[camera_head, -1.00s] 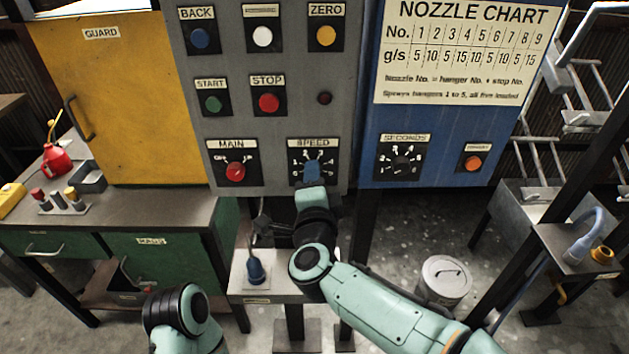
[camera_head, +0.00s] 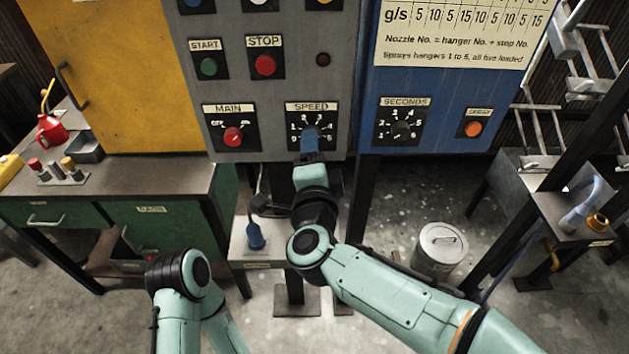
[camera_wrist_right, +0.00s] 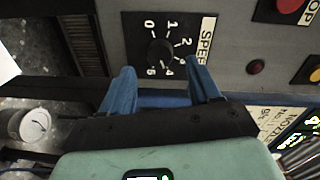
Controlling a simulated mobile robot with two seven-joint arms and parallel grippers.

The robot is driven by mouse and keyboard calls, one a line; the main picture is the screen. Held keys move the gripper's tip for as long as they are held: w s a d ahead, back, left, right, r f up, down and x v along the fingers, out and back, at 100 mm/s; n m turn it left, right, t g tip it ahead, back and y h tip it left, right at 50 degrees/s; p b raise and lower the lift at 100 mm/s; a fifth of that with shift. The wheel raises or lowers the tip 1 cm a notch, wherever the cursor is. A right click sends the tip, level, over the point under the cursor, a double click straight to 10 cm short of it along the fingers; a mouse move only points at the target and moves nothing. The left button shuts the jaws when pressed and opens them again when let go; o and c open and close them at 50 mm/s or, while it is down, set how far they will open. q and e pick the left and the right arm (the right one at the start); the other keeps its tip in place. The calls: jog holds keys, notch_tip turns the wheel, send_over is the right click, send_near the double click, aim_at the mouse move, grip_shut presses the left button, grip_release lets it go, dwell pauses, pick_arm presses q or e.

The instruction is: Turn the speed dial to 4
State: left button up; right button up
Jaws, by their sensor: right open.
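The speed dial (camera_head: 294,138) is on a black plate marked SPEED, low on the grey panel. In the head view my right gripper (camera_head: 310,140) covers much of it from below. The right wrist view shows the dial's round black knob (camera_wrist_right: 160,51) with white numbers around it. My right gripper (camera_wrist_right: 159,73) is open, its two blue fingers on either side of the knob's line and short of it, with nothing held. I cannot read which number the knob points to. My left arm shows at the lower left of the head view; its gripper is not visible.
The MAIN switch (camera_head: 233,136) is left of the dial, with the STOP button (camera_head: 265,66) above. The SECONDS dial (camera_head: 402,129) is on the blue panel at right.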

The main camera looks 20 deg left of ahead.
jog(key=v, duration=1)
jog(key=shift+s, duration=0.1)
